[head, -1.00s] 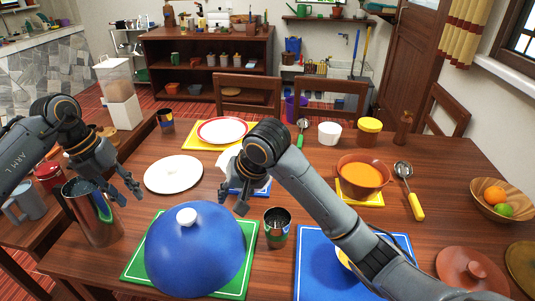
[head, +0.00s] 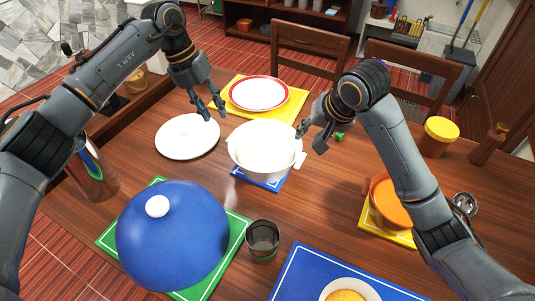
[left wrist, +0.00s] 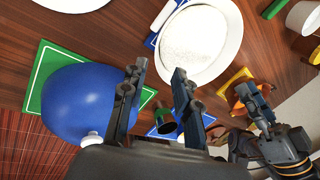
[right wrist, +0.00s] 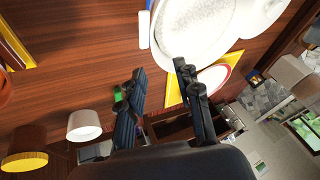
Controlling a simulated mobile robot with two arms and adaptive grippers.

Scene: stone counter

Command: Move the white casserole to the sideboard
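The white casserole (head: 264,148) stands upright on a small blue mat (head: 262,181) in the middle of the table. It has a handle on its right side. It also shows in the left wrist view (left wrist: 200,42) and the right wrist view (right wrist: 192,30). My left gripper (head: 214,110) is open and empty, above and left of the casserole's far rim. My right gripper (head: 309,140) is open and empty, just right of the casserole. Neither gripper clearly touches it. Part of a dark wooden shelf unit (head: 318,18), possibly the sideboard, shows at the back; its top is out of view.
A white disc, perhaps a lid (head: 187,136), lies left of the casserole. A red-rimmed plate (head: 259,94) lies behind. A blue dome (head: 173,235) and metal cup (head: 262,240) stand in front. An orange bowl (head: 390,203) is to the right. Chairs (head: 309,55) line the far edge.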

